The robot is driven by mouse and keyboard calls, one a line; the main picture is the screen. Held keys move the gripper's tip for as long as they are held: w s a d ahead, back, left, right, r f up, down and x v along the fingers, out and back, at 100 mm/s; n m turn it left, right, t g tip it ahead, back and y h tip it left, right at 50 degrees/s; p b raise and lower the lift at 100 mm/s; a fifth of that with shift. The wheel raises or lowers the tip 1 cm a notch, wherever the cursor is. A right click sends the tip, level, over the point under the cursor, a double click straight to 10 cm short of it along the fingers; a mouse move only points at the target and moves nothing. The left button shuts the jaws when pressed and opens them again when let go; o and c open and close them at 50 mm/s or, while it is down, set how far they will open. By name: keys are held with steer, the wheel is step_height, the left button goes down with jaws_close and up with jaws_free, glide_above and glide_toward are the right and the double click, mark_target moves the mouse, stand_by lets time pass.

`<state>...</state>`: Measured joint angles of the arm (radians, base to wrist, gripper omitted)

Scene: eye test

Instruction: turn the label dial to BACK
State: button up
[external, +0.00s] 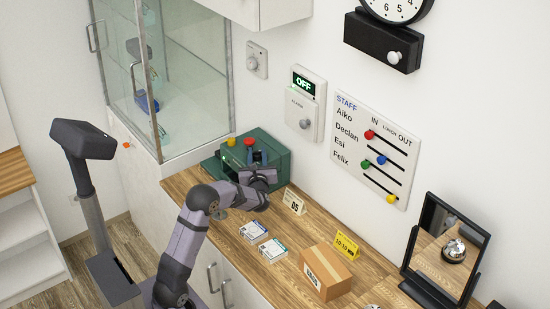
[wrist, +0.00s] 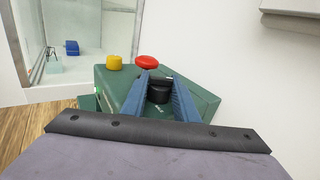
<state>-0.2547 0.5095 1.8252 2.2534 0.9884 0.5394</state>
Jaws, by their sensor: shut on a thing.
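A green machine (external: 276,149) stands on the wooden counter by the wall, with a yellow button (external: 232,142) and a red button (external: 249,142) on top. In the wrist view the machine (wrist: 204,101) shows the yellow button (wrist: 114,62), the red button (wrist: 147,62) and a black dial (wrist: 158,94). My gripper (external: 257,160) is at the machine's top. In the wrist view its blue fingers (wrist: 161,84) are shut on the dial, one on each side. The dial's markings are too small to read, and BACK cannot be made out.
A glass cabinet (external: 175,80) stands left of the machine. A "05" card (external: 294,201), two small boxes (external: 253,230) (external: 273,250), a yellow "10:10" sign (external: 346,246), a carton (external: 325,272) and a mirror (external: 440,250) stand on the counter to the right.

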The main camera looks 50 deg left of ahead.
mark_target(258, 157)
steer(key=o, duration=1)
steer(key=shift+b+v, duration=0.6)
steer(key=shift+v, duration=3.1)
steer(key=shift+r, duration=0.15)
